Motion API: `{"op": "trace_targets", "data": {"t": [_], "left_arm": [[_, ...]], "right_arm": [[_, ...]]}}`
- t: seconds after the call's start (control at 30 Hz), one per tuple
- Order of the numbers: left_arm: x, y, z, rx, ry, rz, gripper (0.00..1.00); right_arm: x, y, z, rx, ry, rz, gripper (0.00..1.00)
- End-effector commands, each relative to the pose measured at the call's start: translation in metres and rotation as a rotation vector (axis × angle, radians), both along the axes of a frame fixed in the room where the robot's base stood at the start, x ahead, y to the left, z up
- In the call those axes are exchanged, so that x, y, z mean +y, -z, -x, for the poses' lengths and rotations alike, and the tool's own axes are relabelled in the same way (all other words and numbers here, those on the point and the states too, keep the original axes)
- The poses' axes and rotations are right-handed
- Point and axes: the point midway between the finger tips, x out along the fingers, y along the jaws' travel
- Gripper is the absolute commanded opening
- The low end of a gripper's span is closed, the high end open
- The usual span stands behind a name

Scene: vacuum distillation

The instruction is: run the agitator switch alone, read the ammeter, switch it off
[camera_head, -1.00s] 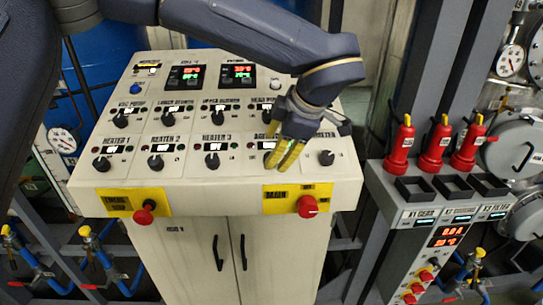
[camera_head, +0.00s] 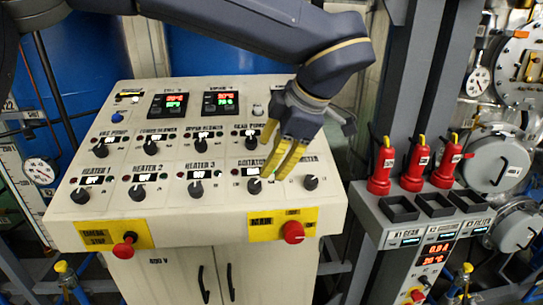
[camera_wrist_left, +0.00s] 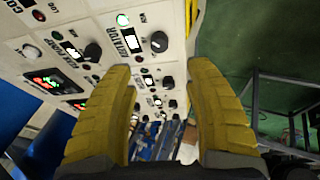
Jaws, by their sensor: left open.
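The agitator knob (camera_head: 254,186) is a black rotary knob in the front row of the sloped panel, under a partly covered label. In the left wrist view the knob (camera_wrist_left: 159,42) shows beside the AGITATOR label, beyond the fingertips. My left gripper (camera_head: 274,174) is open, its yellow fingers just above and right of the knob with nothing between them. In the left wrist view the fingers (camera_wrist_left: 160,75) stand apart. The ammeter display (camera_head: 437,249) glows red on the grey stand at right. Its current line starts with 0; the last digit is too small to be sure. My right gripper is out of view.
A heater 3 knob (camera_head: 196,189) is left of the agitator knob and another knob (camera_head: 311,183) is right. A red main switch (camera_head: 293,232) and red emergency stop (camera_head: 124,245) stick out from the front.

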Motion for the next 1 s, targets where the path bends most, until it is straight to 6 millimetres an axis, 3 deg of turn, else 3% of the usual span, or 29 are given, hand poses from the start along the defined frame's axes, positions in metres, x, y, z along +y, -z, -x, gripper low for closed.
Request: {"op": "trace_targets", "data": {"t": [0.17,0.33,0.8,1.0], "left_arm": [[0.005,0.002,-0.002,0.025,-0.006,0.036,0.53],[0.011,-0.009,0.003,0.032,-0.051,0.167,0.53],[0.028,-0.05,0.019,-0.148,-0.729,0.617,0.53],[0.029,-0.056,0.022,-0.213,-0.966,0.719,0.53]], "right_arm": [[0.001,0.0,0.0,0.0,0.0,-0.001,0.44],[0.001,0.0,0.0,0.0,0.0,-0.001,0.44],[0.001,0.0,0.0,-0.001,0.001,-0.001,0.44],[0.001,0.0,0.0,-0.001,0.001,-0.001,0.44]]}}
